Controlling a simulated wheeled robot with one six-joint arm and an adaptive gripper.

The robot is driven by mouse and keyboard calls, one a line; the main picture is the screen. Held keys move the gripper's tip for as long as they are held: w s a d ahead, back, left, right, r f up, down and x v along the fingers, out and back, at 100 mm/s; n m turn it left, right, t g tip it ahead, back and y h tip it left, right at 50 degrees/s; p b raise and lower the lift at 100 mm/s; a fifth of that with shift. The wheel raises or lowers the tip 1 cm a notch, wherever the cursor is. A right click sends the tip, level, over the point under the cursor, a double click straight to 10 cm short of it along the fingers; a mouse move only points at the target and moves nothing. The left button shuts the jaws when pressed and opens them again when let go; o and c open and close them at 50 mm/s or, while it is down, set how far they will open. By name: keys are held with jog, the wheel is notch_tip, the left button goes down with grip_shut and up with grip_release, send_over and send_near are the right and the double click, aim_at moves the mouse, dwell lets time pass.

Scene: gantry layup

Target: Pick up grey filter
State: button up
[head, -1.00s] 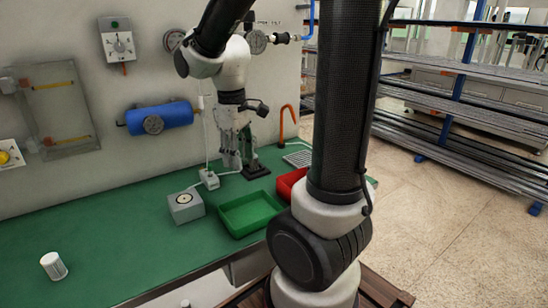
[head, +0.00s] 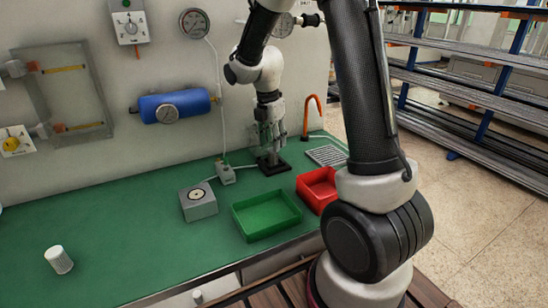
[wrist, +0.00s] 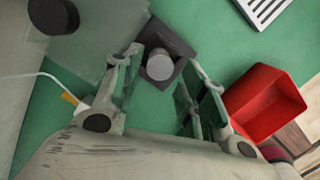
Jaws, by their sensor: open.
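A light grey round filter (wrist: 160,67) stands in a dark square holder (wrist: 176,42) in the wrist view. In the head view the dark holder (head: 284,166) sits on the green bench toward the back wall, and the filter is mostly hidden by my gripper. My gripper (head: 270,145) points down above the holder. In the wrist view my gripper (wrist: 166,66) is open and empty, with one finger on each side of the filter. I cannot tell how far the fingertips are above it.
A green tray (head: 268,227), a red tray (head: 306,196) and a grey box with a round top (head: 198,206) stand in front. A grey grate (head: 327,155) and an orange hook (head: 307,115) are right.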

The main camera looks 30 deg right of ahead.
aim_at(272, 157)
jog(key=f, duration=0.4)
jog(key=shift+w+d+f, duration=0.1)
jog(key=shift+d, duration=0.1)
jog(key=c, duration=0.7)
